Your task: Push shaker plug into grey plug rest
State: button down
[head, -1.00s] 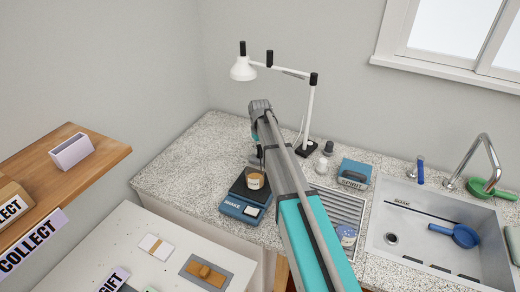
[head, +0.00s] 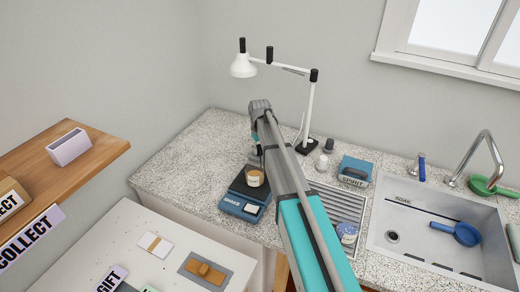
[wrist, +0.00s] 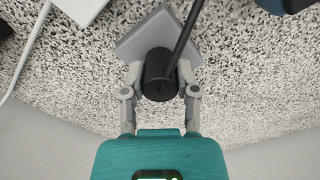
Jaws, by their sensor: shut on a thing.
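In the wrist view, my gripper (wrist: 160,73) is shut on the black shaker plug (wrist: 157,86), one finger on each side. A black cable (wrist: 184,32) runs up from the plug. The grey plug rest (wrist: 146,38), a flat angular block on the speckled counter, lies right behind the plug and is partly covered by it. I cannot tell how far the plug sits in the rest. In the head view, the blue shaker (head: 243,197) stands on the counter with a cup (head: 254,177) on top. My arm hides most of the gripper there, and the plug and rest cannot be made out.
A white lamp (head: 243,66) stands behind my arm. A blue SPIRIT box (head: 355,171), a metal drain rack (head: 338,209) and a sink (head: 400,215) are to the right. The counter left of the shaker (head: 185,167) is clear.

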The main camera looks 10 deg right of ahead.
jog(key=shift+c, duration=1.5)
grip_release()
jog(key=shift+r, duration=0.2)
